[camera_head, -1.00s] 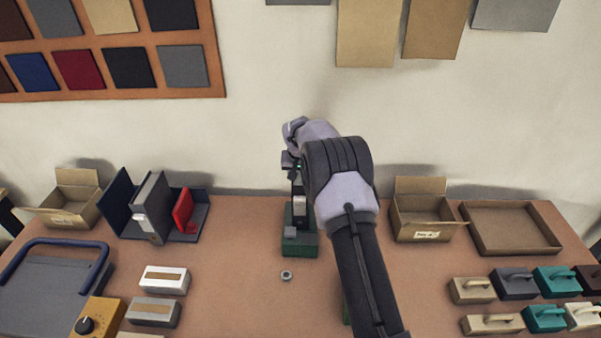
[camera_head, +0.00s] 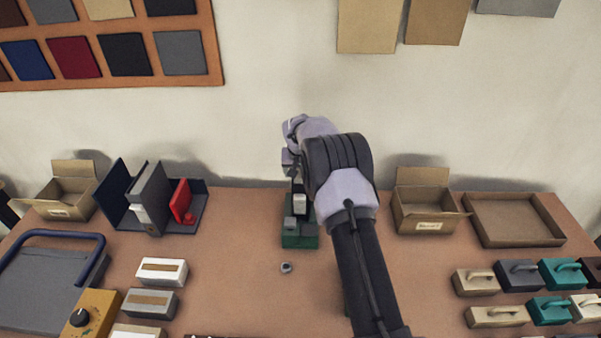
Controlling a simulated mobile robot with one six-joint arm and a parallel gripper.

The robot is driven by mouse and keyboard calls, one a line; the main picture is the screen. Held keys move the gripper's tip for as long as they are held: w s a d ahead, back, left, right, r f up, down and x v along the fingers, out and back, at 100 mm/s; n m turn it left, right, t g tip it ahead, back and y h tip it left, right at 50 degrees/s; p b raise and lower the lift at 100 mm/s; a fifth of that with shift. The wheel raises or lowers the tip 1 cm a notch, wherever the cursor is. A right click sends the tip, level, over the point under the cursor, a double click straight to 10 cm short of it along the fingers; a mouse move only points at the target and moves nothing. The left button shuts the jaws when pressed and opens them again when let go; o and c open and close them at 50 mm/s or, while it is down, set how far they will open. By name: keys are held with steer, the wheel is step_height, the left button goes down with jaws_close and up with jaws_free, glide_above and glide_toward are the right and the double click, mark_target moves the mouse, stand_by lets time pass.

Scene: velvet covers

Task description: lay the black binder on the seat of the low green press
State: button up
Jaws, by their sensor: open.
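The low green press (camera_head: 300,241) stands at the back middle of the table, with a grey block at its front left. A dark upright piece with a pale label (camera_head: 300,203) rises from it and looks like the black binder; it is partly hidden by my arm. It looks upright, not flat. My gripper (camera_head: 290,168) is open just above its top, pointing down. Its fingers are small in the picture, and I cannot tell whether they touch the dark piece.
A bookend rack (camera_head: 118,190) with a grey binder (camera_head: 152,200) and a red item (camera_head: 181,201) stands left. An open carton (camera_head: 425,210) and a shallow tray (camera_head: 512,220) stand right. A small grey ring (camera_head: 286,267) lies before the press.

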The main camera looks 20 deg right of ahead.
steer(key=p+v, duration=0.2)
steer(key=v, duration=1.5)
steer(key=shift+r, duration=0.2)
